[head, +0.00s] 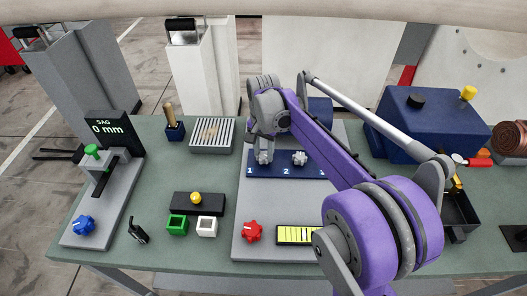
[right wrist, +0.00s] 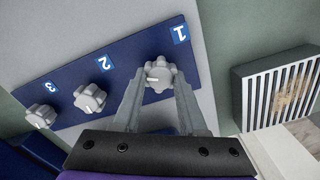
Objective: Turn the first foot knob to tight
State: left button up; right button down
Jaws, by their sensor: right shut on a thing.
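The first foot knob (right wrist: 159,72) is a grey lobed knob with a white mark, beside the label 1 on the blue panel (right wrist: 125,70). My right gripper (right wrist: 159,78) is shut on it, with a finger on each side in the right wrist view. In the head view the right gripper (head: 264,156) reaches down to the left end of the panel (head: 285,172) and mostly hides this knob. The second knob (right wrist: 90,98) and the third knob (right wrist: 40,117) stand free along the panel. My left gripper is not in view.
A slatted grey box (head: 212,135) stands left of the panel. A red knob (head: 252,231) and a yellow-lit display (head: 296,235) are in front. A SAG gauge (head: 107,127) reading 0 mm is at left, and a navy machine (head: 415,120) at right.

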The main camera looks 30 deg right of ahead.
aim_at(264, 155)
dwell(0.3)
jog(key=shift+c, duration=2.2)
grip_release()
jog(key=shift+r, duration=0.15)
notch_tip(264, 155, up, 11)
jog(key=shift+f+p, duration=0.2)
jog(key=shift+p, duration=0.2)
